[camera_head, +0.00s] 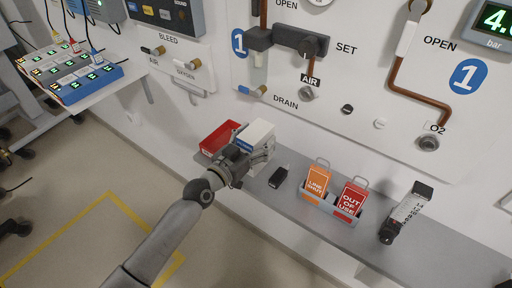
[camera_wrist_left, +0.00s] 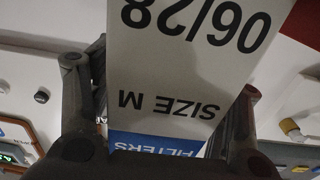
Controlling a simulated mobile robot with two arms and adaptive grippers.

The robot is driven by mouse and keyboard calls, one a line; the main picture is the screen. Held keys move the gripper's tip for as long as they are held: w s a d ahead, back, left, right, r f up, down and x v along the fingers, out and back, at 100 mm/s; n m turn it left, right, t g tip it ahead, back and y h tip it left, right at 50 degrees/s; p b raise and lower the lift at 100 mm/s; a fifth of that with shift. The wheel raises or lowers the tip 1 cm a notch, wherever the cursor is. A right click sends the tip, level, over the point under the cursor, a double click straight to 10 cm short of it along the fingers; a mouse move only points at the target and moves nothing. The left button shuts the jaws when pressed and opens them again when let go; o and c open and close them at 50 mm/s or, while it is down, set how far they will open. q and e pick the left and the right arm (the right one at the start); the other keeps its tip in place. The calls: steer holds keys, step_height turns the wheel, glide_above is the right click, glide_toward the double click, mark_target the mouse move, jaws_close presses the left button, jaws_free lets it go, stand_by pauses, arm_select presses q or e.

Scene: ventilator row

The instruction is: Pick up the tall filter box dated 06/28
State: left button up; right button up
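The tall filter box (camera_head: 256,132) is white with a blue lower part, and stands over the grey shelf in the head view. In the left wrist view the filter box (camera_wrist_left: 185,60) fills the middle, with "06/28", "SIZE M" and "FILTERS" upside down. My left gripper (camera_head: 252,160) is at the box in the head view. In the left wrist view, its fingers (camera_wrist_left: 170,115) lie on both sides of the box and look closed against it. Whether the box touches the shelf is hidden by the gripper. My right gripper does not show.
A red box (camera_head: 218,138) is just left of the filter box. On the shelf (camera_head: 440,255) are a small black object (camera_head: 278,177), a holder with an orange tag (camera_head: 316,184) and a red tag (camera_head: 350,199), and a dark-ended cylinder (camera_head: 405,213). The wall panel rises behind.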

arm_select(q)
steer(key=c, duration=0.7)
steer(key=shift+c, duration=0.9)
steer(key=shift+r, duration=0.1)
